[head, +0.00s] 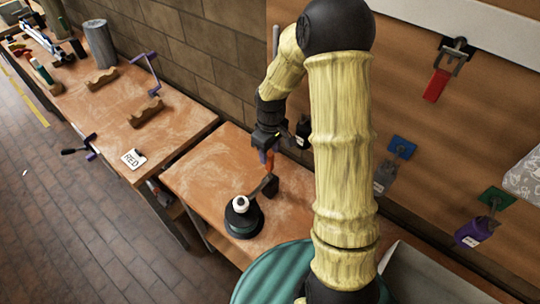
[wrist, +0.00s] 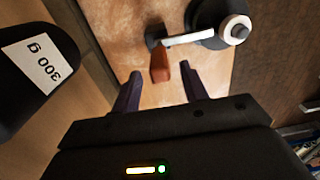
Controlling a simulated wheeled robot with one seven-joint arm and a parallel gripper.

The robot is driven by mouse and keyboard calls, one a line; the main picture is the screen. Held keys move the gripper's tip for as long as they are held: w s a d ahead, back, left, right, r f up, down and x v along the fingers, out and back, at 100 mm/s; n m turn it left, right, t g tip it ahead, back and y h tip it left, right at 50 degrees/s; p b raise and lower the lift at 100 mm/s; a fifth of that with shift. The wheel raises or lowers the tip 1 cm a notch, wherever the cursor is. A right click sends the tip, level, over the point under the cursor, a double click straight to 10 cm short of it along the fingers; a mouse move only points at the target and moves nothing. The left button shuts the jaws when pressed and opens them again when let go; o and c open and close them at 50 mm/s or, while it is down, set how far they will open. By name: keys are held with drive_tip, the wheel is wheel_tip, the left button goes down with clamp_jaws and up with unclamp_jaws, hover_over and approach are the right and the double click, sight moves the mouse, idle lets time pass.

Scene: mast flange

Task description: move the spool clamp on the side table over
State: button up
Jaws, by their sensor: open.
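The spool clamp (head: 243,218) stands on the side table (head: 205,160). It has a dark round base, a white spool-like knob on top and a lever arm ending in an orange handle (head: 269,160). In the wrist view the clamp (wrist: 207,18) is at the top, with its pale lever arm reaching left to the orange handle (wrist: 160,66). My gripper (head: 264,156) is above the table at the handle end. In the wrist view my gripper (wrist: 162,74) is open, with the handle between the lines of its two purple fingers near the tips. Whether either finger touches it is unclear.
A dark piece labelled "300 g" (wrist: 38,58) is close on the left in the wrist view. A longer workbench (head: 130,115) with wooden blocks and a "RED" card (head: 133,159) stands left. A green round top (head: 275,275) is in front. Tools hang on the wall board (head: 440,130).

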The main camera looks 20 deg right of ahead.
drive_tip(key=shift+f, duration=1.75)
drive_tip(key=shift+w, duration=0.1)
clamp_jaws()
drive_tip(key=shift+p, duration=0.3)
